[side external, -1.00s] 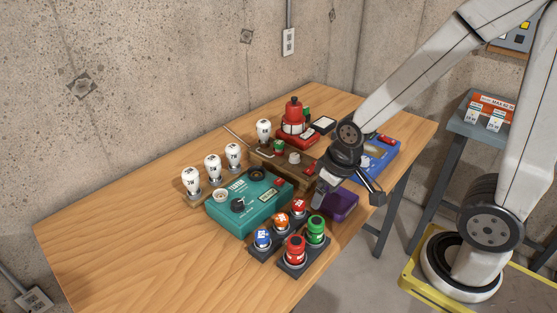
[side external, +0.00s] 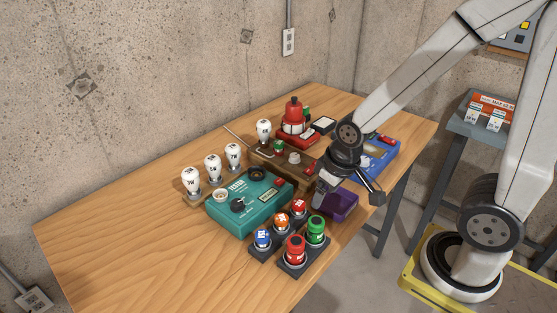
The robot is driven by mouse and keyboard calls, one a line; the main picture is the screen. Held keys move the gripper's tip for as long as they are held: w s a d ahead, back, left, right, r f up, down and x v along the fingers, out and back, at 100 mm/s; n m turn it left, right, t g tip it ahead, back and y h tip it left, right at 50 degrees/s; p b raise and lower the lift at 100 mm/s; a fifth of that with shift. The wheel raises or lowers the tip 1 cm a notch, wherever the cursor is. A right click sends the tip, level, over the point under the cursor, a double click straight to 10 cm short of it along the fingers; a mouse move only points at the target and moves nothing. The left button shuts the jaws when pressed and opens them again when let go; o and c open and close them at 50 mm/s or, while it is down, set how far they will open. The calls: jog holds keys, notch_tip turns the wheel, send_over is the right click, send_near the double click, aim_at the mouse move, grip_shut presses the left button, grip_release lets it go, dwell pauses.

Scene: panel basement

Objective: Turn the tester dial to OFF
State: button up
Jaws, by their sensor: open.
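The tester is a teal box (side external: 262,212) on the wooden table, left of my gripper. Its black dial (side external: 238,205) sits on the top face, toward the front left. A second dark round part (side external: 257,174) is at the back of the top face. The dial's markings are too small to read, so I cannot tell its setting. My gripper (side external: 318,205) is open and empty, pointing down between the tester's right end and a purple box. It is apart from the dial.
Several white bulbs (side external: 213,167) stand behind the tester. Colored buttons (side external: 281,222) and red and green posts (side external: 295,247) stand in front. A brown wooden box (side external: 275,160), red device (side external: 294,118), purple box (side external: 343,205) and blue box (side external: 382,158) are nearby. The table's left is clear.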

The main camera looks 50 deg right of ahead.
jog(key=w+a+r+m+g, duration=0.1)
jog(key=w+a+m, duration=0.35)
jog(key=w, duration=0.55)
jog(key=m+g, duration=0.2)
jog(key=m, duration=0.4)
send_over(237, 202)
jog(key=shift+f, duration=0.3)
jog(key=shift+f, duration=3.9)
grip_shut()
